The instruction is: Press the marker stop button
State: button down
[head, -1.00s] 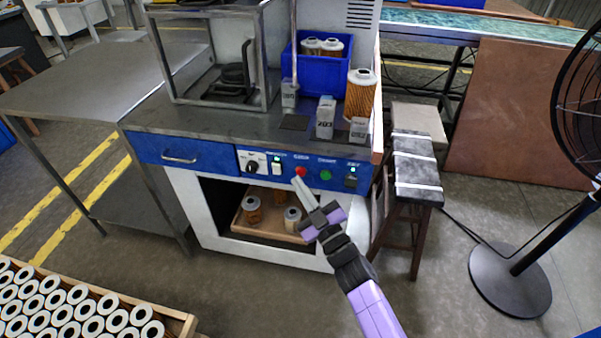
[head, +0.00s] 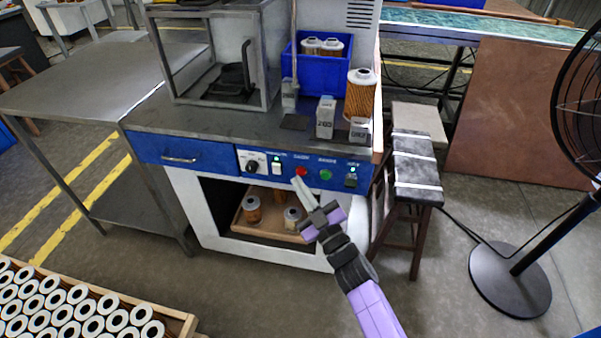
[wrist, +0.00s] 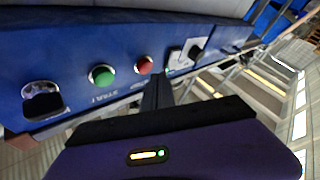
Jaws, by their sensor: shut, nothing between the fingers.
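The red button (head: 301,171) is on the blue front panel of the machine, left of the green button (head: 325,175). In the wrist view the red button (wrist: 144,65) and green button (wrist: 102,75) show clearly. My gripper (head: 295,182) is shut and empty. Its fingertips are just below and slightly left of the red button in the head view. In the wrist view the dark fingers (wrist: 157,92) point at the panel beside the red button; I cannot tell if they touch the panel. The red button is not covered.
A black knob (head: 252,167), a white rocker switch (head: 276,168) and a dark switch (head: 351,181) share the panel. Small boxes and an orange filter (head: 361,97) stand on the worktop above. An open shelf with a tray (head: 240,222) lies below. A stool (head: 416,170) stands at right.

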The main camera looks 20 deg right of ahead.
jog(key=shift+w+d, duration=0.1)
dwell(0.7)
jog(key=shift+w+d, duration=0.15)
jog(key=shift+w, duration=0.1)
jog(key=shift+w+d, duration=0.25)
dwell(0.8)
dwell(0.3)
jog(key=shift+s+a, duration=0.45)
jog(key=shift+s, duration=0.15)
jog(key=s+a, duration=0.1)
jog(key=s, duration=0.1)
jog(key=s+a, duration=0.2)
dwell(0.5)
dwell(0.7)
